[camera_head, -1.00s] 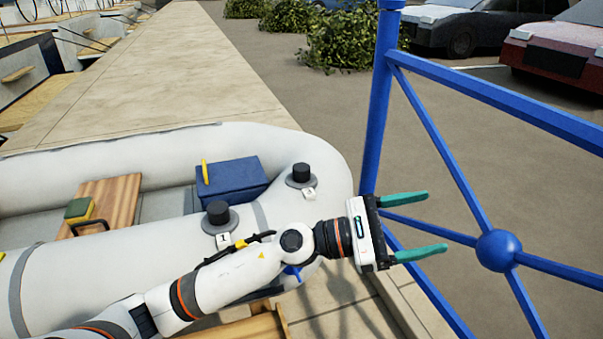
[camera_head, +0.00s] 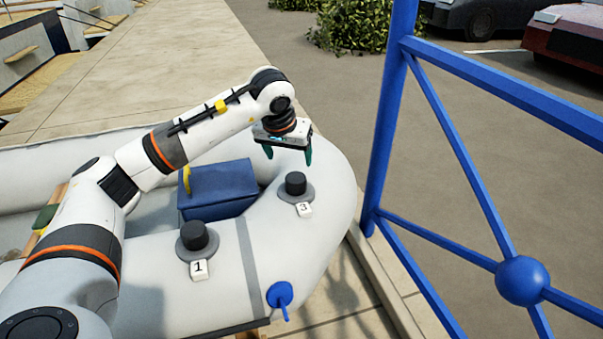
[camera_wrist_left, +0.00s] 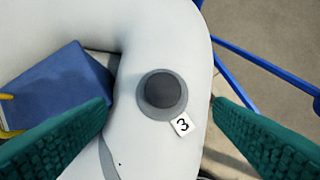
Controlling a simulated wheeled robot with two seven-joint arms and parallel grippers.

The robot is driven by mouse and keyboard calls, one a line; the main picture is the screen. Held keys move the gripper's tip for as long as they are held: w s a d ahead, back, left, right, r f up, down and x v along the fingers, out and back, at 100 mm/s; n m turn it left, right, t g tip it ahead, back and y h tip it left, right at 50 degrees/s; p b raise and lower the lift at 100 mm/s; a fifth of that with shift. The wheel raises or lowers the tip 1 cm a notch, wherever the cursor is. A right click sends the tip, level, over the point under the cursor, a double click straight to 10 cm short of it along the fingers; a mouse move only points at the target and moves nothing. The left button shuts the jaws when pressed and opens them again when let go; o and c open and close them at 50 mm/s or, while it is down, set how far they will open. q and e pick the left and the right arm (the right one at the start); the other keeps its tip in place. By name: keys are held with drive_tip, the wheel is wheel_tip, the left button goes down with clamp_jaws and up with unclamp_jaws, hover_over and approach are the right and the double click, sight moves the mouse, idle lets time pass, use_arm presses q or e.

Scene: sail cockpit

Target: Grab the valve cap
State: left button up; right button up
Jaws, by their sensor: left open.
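Two black valve caps sit on grey round bases on the white inflatable boat. One cap (camera_head: 295,183) has a tag marked 3 (camera_head: 304,210); the other cap (camera_head: 194,236) has a tag marked 1 (camera_head: 199,269). My left gripper (camera_head: 288,156) is open and empty, pointing down above and just behind the cap by tag 3. In the left wrist view that cap (camera_wrist_left: 162,91) lies between the two green fingers, farther off than the tips and apart from them. My right gripper is not in view.
A blue box (camera_head: 222,187) with a yellow handle sits inside the boat (camera_head: 325,200). A blue fitting (camera_head: 280,294) is on the boat's near side. A blue metal frame (camera_head: 388,120) stands to the right. Pavement (camera_head: 150,70) lies beyond.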

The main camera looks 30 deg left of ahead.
sight(295, 177)
use_arm(q)
drive_tip(key=x, duration=0.5)
drive_tip(key=shift+s+d+f+b, duration=0.15)
drive_tip(key=shift+s+f+b, duration=0.1)
drive_tip(key=shift+b, duration=0.1)
drive_tip(key=shift+b+x, duration=0.5)
drive_tip(key=shift+x, duration=2.3)
drive_tip(key=shift+w+d+r, duration=0.1)
drive_tip(key=shift+w+d, duration=0.05)
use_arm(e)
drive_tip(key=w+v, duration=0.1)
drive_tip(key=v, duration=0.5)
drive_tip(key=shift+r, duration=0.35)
use_arm(q)
drive_tip(key=c, duration=1.1)
